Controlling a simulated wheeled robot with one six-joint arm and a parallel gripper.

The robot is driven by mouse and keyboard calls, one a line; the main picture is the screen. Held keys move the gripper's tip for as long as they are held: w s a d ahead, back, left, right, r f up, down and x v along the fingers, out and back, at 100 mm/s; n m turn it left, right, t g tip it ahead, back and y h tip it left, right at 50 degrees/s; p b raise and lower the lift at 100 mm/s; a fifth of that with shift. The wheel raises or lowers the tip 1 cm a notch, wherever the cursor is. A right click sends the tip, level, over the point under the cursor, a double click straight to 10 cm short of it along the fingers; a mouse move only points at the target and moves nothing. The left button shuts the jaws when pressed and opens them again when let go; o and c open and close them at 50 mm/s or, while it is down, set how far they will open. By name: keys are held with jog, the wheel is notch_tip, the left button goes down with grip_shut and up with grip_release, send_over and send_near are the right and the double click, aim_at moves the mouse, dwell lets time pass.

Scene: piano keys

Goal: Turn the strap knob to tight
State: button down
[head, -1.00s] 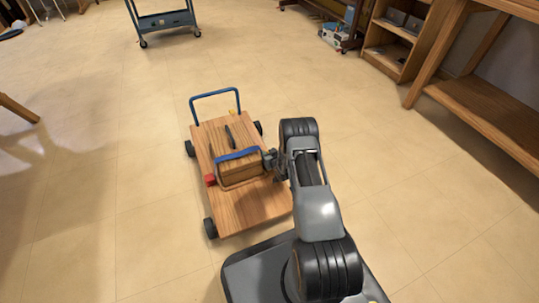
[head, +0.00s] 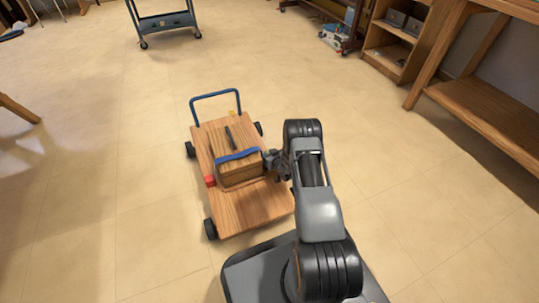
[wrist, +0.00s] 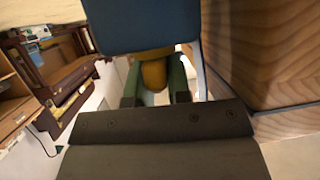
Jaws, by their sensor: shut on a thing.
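A wooden box (head: 238,170) sits on the wooden deck of a small cart (head: 255,208), with a blue strap (head: 237,155) across its top. The strap also shows as a large blue surface in the wrist view (wrist: 140,22). My gripper (head: 271,162) is at the right side of the box, at strap height. In the wrist view, its two green-edged fingers are shut on a rounded yellow-orange knob (wrist: 153,74), just below the blue surface. The knob's far side is hidden. A red part (head: 210,181) is at the box's left side.
The cart has a blue push handle (head: 214,93) at its far end and black wheels. A dark slim object (head: 229,137) lies on the box. A blue trolley (head: 163,22) and wooden shelves (head: 396,42) stand farther back.

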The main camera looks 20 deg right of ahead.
jog(key=n+g+y, duration=0.1)
jog(key=n+y, duration=0.3)
jog(key=n+g+y, duration=0.1)
jog(key=n+y, duration=0.1)
jog(key=shift+s+d+f+g, duration=0.15)
jog(key=shift+s+f+g, duration=0.05)
jog(key=shift+f+g, duration=0.15)
jog(key=n+g+y, duration=0.3)
jog(key=shift+n+y, duration=0.3)
jog(key=shift+n+g+y, duration=0.7)
jog(key=shift+n+g, duration=0.55)
jog(key=shift+n, duration=0.05)
jog(key=shift+n+g, duration=0.4)
jog(key=c, duration=1.1)
grip_release()
jog(key=shift+o, duration=0.2)
jog(key=shift+w+r, duration=0.1)
jog(key=shift+r, duration=0.05)
